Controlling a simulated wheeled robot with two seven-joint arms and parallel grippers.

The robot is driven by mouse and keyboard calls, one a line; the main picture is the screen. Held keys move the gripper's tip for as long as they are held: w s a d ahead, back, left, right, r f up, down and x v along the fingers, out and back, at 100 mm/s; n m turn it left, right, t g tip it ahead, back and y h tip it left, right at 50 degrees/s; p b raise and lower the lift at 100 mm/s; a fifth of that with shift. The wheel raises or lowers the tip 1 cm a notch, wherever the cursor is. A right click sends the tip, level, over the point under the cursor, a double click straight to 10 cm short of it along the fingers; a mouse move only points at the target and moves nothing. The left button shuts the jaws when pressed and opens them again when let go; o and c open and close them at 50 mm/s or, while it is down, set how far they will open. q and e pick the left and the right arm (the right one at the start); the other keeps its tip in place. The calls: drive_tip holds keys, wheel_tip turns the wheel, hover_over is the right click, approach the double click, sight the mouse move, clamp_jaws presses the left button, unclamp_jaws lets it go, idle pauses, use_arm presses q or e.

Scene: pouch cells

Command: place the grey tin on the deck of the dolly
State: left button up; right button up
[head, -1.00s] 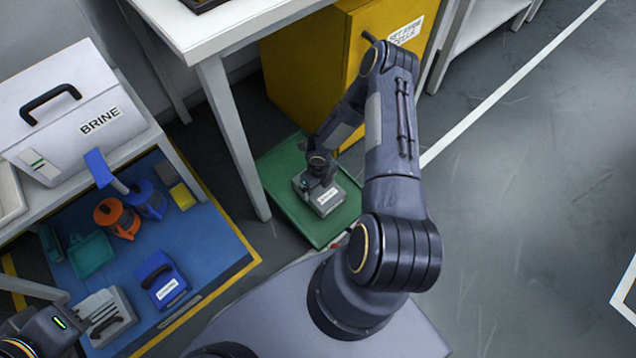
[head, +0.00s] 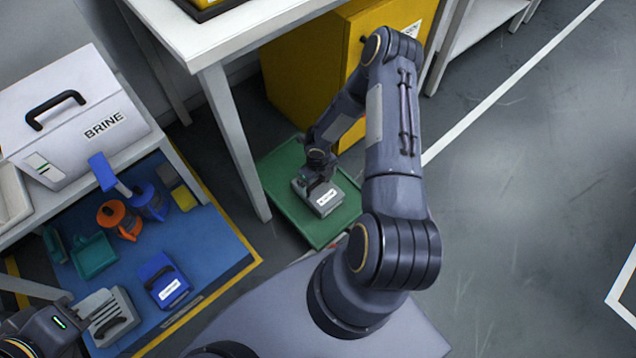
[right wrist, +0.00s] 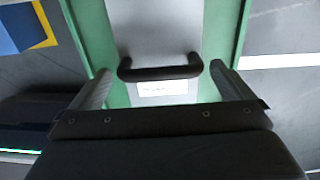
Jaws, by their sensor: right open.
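The grey tin (head: 326,203), with a white label, sits on the green deck of the dolly (head: 293,208), on the floor beside the yellow cabinet. My right gripper (head: 319,177) is right over the tin. In the right wrist view the tin's grey top (right wrist: 158,28) and its black handle (right wrist: 160,73) show between the two spread fingers of that gripper (right wrist: 160,80), with green deck (right wrist: 222,28) on both sides. The fingers stand apart from the handle's ends.
A blue mat (head: 210,245) at the left holds a blue tin (head: 163,281), a grey item with a black handle (head: 108,318), and orange and teal items. A white BRINE case (head: 70,115) stands above it. A white table leg (head: 235,140) stands close to the dolly. Floor at the right is clear.

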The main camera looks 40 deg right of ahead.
wheel_tip(320, 180, up, 7)
drive_tip(key=shift+r+p, duration=0.1)
drive_tip(key=shift+p, duration=1)
wheel_tip(320, 180, up, 25)
drive_tip(key=s+d+m+t+h, duration=0.1)
drive_tip(key=s+m+t, duration=0.15)
drive_tip(key=m, duration=1.55)
drive_tip(key=s+a+r+m+t+y, duration=0.1)
drive_tip(key=s+a+r+m+y, duration=0.1)
drive_tip(key=s+a+r+m, duration=0.4)
drive_tip(key=s+a+r+m+t+y, duration=0.2)
drive_tip(key=s+a+r+m, duration=0.4)
drive_tip(key=m, duration=0.8)
drive_tip(key=s+r, duration=0.2)
drive_tip(key=shift+s+m+y, duration=0.35)
drive_tip(key=shift+m+y, duration=0.05)
